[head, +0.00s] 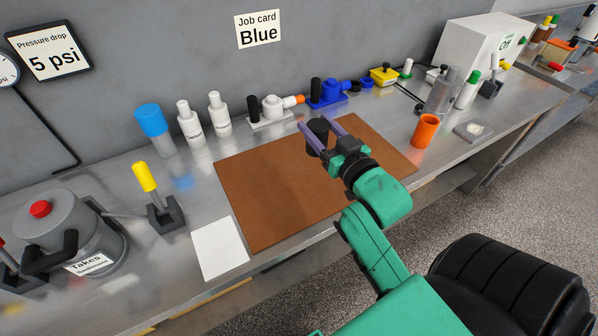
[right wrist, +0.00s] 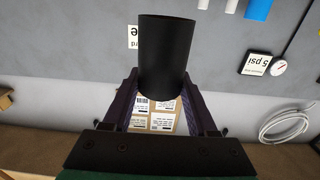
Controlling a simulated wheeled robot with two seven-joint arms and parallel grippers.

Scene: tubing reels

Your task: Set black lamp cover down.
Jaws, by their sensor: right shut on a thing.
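The black lamp cover (head: 318,131) is a short dark cylinder. My right gripper (head: 316,121) is shut on it, with one purple finger on each side, over the far right part of the brown mat (head: 262,190). In the right wrist view the black cover (right wrist: 167,52) stands out between the two fingers, and its far end reaches beyond the fingertips. I cannot tell from these views whether its lower end touches the mat. My left gripper is not in view.
Behind the mat stand white bottles (head: 189,123), a grey valve (head: 271,107) and a blue valve (head: 328,93). An orange cup (head: 426,130) is right of the mat. A white card (head: 219,248) lies at its front left. The mat's left and middle are bare.

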